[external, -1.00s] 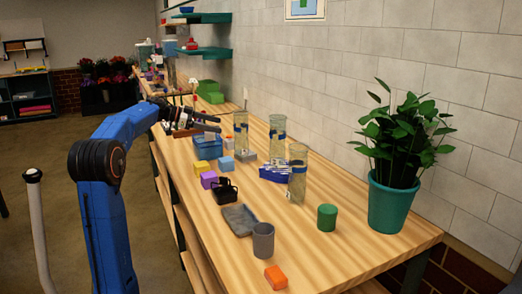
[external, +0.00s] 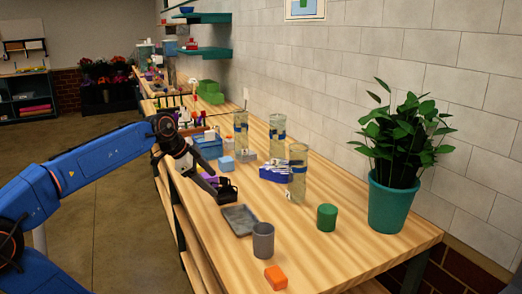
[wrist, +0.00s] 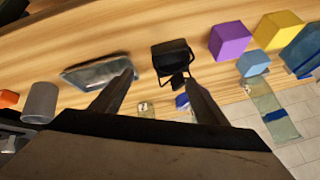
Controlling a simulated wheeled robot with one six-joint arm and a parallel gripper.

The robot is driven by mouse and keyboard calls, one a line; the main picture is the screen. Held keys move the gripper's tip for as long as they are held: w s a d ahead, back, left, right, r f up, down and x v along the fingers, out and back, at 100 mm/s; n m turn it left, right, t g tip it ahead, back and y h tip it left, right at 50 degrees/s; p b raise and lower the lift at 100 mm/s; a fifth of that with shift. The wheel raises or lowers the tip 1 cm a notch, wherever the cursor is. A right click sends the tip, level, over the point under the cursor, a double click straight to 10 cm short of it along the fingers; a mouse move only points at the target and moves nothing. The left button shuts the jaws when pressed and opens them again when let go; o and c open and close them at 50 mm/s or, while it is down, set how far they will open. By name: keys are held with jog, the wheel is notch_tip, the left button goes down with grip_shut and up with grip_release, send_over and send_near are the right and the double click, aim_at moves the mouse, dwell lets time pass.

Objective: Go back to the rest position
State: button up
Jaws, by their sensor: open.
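My gripper (external: 208,184) is over the front edge of the wooden table (external: 300,260), near the black basket-like holder (external: 226,189). In the wrist view my gripper (wrist: 159,80) has its two fingers spread apart with nothing held between them. The black holder (wrist: 172,58) shows beyond the fingertips. My blue arm reaches in from the left. I cannot tell how far the fingertips are above the table.
A grey tray (external: 240,220), grey cup (external: 263,240), orange block (external: 276,278) and green cylinder (external: 327,217) stand nearer. Glass vases (external: 298,172) stand toward the wall. A potted plant (external: 392,205) is at the right. The aisle floor is clear.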

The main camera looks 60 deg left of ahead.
jog(key=shift+y, duration=0.6)
jog(key=s+d+f, duration=0.1)
jog(key=s, duration=0.1)
jog(key=s+d+f, duration=0.1)
jog(key=d, duration=0.1)
jog(key=s+d+f, duration=0.1)
jog(key=s+d, duration=0.1)
jog(key=shift+s+f, duration=0.15)
jog(key=shift+s, duration=0.2)
jog(key=s+d+f+y, duration=0.2)
jog(key=s+f, duration=0.2)
jog(key=s, duration=0.3)
jog(key=d+f+n+h, duration=0.1)
jog(key=d+f, duration=0.2)
jog(key=f, duration=0.3)
jog(key=d+f+n+g+h, duration=0.1)
jog(key=d+f, duration=0.1)
jog(key=f, duration=0.4)
jog(key=s+d+f+n+g+h, duration=0.1)
jog(key=d+f+n+h, duration=0.1)
jog(key=f, duration=0.4)
jog(key=shift+d, duration=0.85)
jog(key=shift+o, duration=0.4)
jog(key=shift+r, duration=0.2)
